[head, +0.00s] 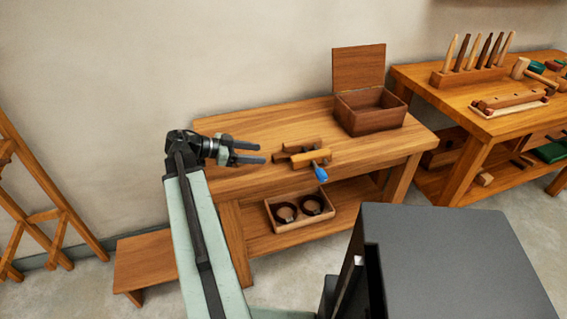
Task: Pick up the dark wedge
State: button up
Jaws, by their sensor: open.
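A dark brown wooden piece (302,145), which may be the dark wedge, lies on the workbench (240,126). A lighter wooden piece (312,158) lies against or just in front of it and hides part of it. Its exact shape is too small to tell. My gripper (261,153) reaches over the bench from the left, with its two fingers apart and nothing between them. The fingertips point right, a little to the left of the wooden pieces and apart from them in the picture.
A blue-ended object (320,172) lies at the bench's front edge. An open lidded box (370,121) stands at the back right. A tray (285,226) with two dark round items sits on the lower shelf. Another bench (440,90) with tools stands right.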

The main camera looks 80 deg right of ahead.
aim_at(275, 156)
jog(key=b+x, duration=0.2)
jog(key=x, duration=0.4)
jog(key=shift+s+d+f, duration=0.15)
jog(key=shift+s+f, duration=0.1)
jog(key=shift+s, duration=0.05)
jog(key=shift+r, duration=0.1)
grip_shut()
